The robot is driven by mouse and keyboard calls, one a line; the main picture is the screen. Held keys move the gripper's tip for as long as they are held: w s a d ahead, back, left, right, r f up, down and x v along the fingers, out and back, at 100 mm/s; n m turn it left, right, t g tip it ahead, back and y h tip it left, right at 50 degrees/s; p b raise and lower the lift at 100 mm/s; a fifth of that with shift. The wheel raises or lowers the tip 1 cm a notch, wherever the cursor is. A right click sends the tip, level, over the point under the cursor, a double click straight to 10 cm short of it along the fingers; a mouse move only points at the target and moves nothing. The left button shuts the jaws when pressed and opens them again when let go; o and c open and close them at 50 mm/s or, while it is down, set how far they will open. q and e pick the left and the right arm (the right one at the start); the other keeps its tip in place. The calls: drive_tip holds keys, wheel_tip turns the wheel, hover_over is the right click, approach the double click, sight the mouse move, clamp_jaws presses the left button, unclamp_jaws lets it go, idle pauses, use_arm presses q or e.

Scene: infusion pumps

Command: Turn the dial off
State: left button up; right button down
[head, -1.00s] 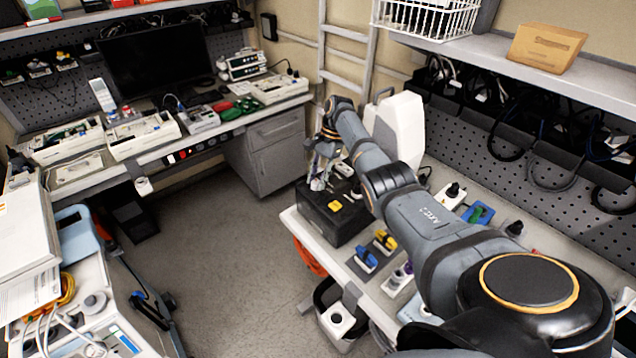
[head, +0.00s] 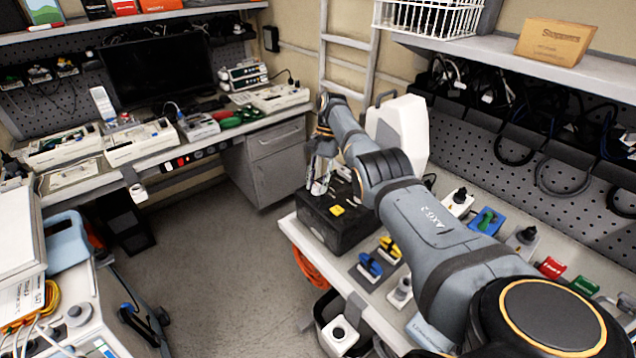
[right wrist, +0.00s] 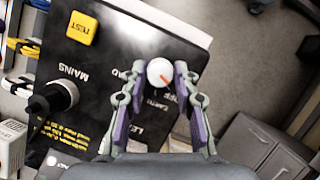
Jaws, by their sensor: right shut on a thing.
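A black box (head: 325,228) with a yellow TEST button (head: 338,210) stands on the bench in the head view. In the right wrist view the box top (right wrist: 120,60) carries a small round white dial (right wrist: 157,68) with an orange pointer line, near white printed labels, partly covered by the fingers. My right gripper (right wrist: 160,80) reaches down over the box and is shut on the white dial, one fingertip at each side. The right gripper also shows in the head view (head: 319,188), at the box's far end. My left gripper is not in view.
A black knob or plug (right wrist: 62,95) labelled MAINS and the yellow TEST button (right wrist: 82,28) sit beside the dial. Blue (head: 370,265) and yellow (head: 390,247) switches stand on the bench nearby. A white case (head: 405,130) stands behind my arm. The floor (head: 230,270) is clear.

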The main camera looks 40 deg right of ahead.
drive_tip(key=shift+w+r, duration=0.1)
drive_tip(key=c, duration=1)
unclamp_jaws()
